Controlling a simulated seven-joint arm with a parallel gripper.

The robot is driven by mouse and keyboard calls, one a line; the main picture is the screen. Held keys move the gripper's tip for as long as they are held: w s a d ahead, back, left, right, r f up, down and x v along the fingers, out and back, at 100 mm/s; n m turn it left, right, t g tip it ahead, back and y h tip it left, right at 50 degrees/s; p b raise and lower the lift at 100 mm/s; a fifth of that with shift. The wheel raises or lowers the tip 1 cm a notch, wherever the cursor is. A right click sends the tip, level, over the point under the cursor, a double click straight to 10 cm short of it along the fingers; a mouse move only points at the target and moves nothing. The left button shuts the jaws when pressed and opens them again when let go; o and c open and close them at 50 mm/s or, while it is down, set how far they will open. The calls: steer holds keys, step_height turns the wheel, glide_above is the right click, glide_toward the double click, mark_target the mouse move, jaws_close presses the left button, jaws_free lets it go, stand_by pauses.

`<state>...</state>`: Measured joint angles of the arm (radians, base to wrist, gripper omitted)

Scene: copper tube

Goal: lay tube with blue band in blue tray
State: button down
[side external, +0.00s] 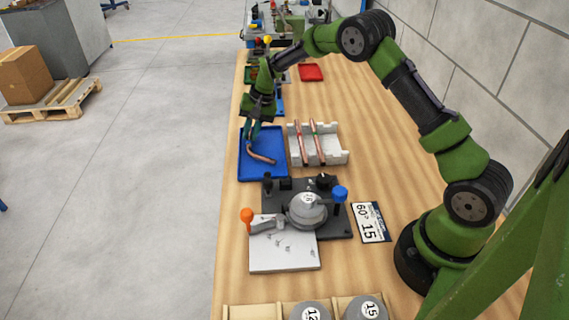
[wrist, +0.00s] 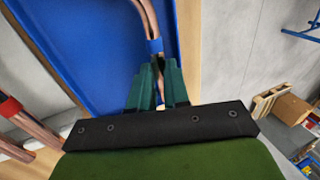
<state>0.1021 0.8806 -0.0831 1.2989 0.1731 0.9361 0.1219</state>
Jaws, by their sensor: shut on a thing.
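My gripper (side external: 254,122) is shut on a bent copper tube (side external: 262,158), over the far left part of the blue tray (side external: 276,141). The tube hangs over the tray floor with its bent end toward the near side. I cannot tell whether it touches the floor. In the wrist view, the green fingers (wrist: 158,86) close around the tube's end just behind its blue band (wrist: 154,46). The tube (wrist: 147,14) runs away from the fingers above the blue tray floor (wrist: 85,45). The gripped end is mostly hidden by the fingers.
A white rack (side external: 335,157) with two more copper tubes stands right of the tray. A bending fixture (side external: 307,210) with an orange-knobbed lever (side external: 247,215) is on the near side. A red tray (side external: 311,72) lies farther back. The table's left edge is close to the blue tray.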

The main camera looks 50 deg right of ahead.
steer(key=shift+f, duration=0.45)
steer(key=c, duration=1.1)
jaws_free()
steer(key=shift+f, duration=0.1)
steer(key=shift+o, duration=0.4)
steer(key=shift+s+d, duration=0.1)
steer(key=shift+s+d+f, duration=0.1)
steer(key=shift+f, duration=0.05)
steer(key=v, duration=1.7)
steer(key=shift+w+a+r, duration=0.35)
steer(key=s+a+r+n+t, duration=0.1)
steer(key=s+a+r, duration=0.1)
steer(key=s, duration=0.7)
steer(key=s+a+r+n+t, duration=0.2)
steer(key=s+a, duration=0.3)
steer(key=s, duration=0.5)
steer(key=s+a+r+n+t, duration=0.1)
steer(key=s+a+r+n, duration=0.1)
steer(key=s, duration=0.8)
steer(key=shift+s+a+r, duration=0.2)
steer(key=shift+a+r, duration=0.4)
steer(key=shift+a, duration=0.1)
